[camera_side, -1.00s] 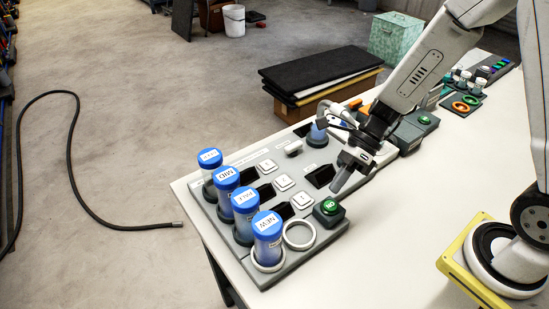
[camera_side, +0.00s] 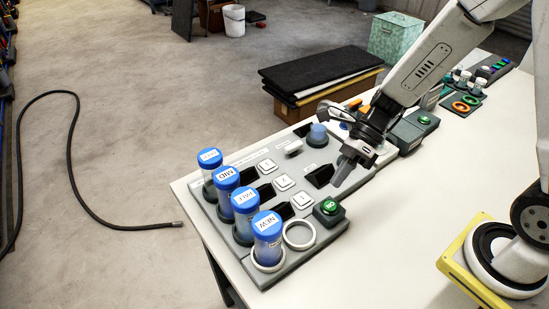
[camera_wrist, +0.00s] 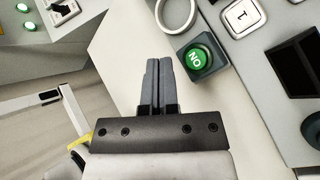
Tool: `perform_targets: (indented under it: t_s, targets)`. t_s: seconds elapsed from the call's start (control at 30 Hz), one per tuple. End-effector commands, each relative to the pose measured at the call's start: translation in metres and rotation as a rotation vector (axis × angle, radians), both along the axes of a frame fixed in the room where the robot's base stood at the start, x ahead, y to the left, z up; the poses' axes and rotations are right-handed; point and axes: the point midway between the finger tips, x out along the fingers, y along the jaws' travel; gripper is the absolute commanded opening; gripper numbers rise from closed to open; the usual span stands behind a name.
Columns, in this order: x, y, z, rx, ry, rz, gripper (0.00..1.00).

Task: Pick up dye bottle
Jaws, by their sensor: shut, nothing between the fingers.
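The labels read NEW (camera_side: 268,240), a blurred word like PALE (camera_side: 245,215), MID (camera_side: 227,188), and one too small to read (camera_side: 210,167). A separate small blue-topped container (camera_side: 317,135) stands at the panel's back. Which one is the dye bottle I cannot tell. My gripper (camera_side: 340,180) hangs above the panel's right side, away from the labelled bottles. In the wrist view my gripper (camera_wrist: 159,64) is shut and empty, with no bottle in sight.
The panel has a green button (camera_side: 329,206), also in the wrist view (camera_wrist: 196,58), an empty white ring (camera_side: 299,235), white numbered keys (camera_side: 284,182) and dark slots (camera_side: 319,176). Grey boxes (camera_side: 412,131) stand behind my gripper. The table's front right (camera_side: 370,250) is clear.

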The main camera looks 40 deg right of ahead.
Motion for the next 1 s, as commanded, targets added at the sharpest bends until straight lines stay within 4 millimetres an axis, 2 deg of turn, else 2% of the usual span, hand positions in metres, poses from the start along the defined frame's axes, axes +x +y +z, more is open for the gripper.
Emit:
perform_targets:
  t_s: [0.23,0.27,0.5,0.53,0.87,1.0]
  targets:
    - [0.0001,0.0,-0.0001,0.0,0.0,0.0,0.0]
    - [0.0001,0.0,-0.0001,0.0,0.0,0.0,0.03]
    - [0.0001,0.0,-0.0001,0.0,0.0,0.0,0.79]
    - [0.0001,0.0,-0.0001,0.0,0.0,0.0,0.88]
    - [0.001,0.0002,0.0,0.002,-0.001,0.001,0.88]
    - [0.0099,0.0027,0.0002,0.016,-0.02,0.013,0.88]
